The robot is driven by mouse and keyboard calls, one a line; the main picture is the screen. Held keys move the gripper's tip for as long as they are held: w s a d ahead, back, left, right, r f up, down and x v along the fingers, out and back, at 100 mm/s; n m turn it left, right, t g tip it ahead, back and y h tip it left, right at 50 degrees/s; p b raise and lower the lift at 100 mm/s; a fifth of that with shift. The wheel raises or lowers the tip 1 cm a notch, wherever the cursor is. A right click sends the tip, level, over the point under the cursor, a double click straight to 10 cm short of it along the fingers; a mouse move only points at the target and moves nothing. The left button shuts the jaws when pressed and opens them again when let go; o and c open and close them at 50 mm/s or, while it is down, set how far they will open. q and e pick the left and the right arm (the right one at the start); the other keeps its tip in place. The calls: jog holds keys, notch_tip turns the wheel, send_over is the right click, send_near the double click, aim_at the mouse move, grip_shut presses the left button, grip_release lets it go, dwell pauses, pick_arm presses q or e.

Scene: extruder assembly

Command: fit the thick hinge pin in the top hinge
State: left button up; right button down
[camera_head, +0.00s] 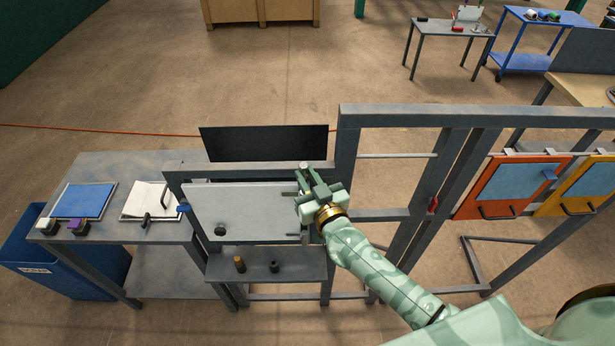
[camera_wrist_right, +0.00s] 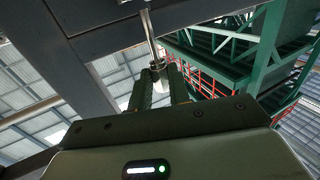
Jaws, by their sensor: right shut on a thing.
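My right gripper (camera_head: 307,176) is at the upper right corner of the pale grey door panel (camera_head: 250,205), beside the frame post. It is shut on a thin silvery pin. In the right wrist view the pin (camera_wrist_right: 150,30) runs from between the fingertips (camera_wrist_right: 163,80) to a dark beam edge. In the head view only a small pale end (camera_head: 303,166) shows at the fingertips. A dark upper hinge part (camera_head: 289,193) sticks out near the panel's right edge, partly covered by the gripper. I cannot tell whether the pin is inside a hinge. My left gripper is out of view.
A shelf (camera_head: 255,262) below the panel holds a brown-topped peg (camera_head: 239,264) and a dark peg (camera_head: 273,267). A grey table (camera_head: 135,165) with trays stands at left. Frame posts (camera_head: 347,150) stand close beside my right gripper. Orange panels (camera_head: 513,186) hang at right.

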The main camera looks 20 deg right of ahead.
jog(key=shift+f+b, duration=2.25)
jog(key=shift+f, duration=0.7)
jog(key=c, duration=1.2)
grip_release()
jog(key=shift+c, duration=0.2)
jog(key=s+d, duration=0.1)
jog(key=s, duration=1.5)
jog(key=shift+s+d, duration=0.15)
jog(key=shift+d, duration=0.25)
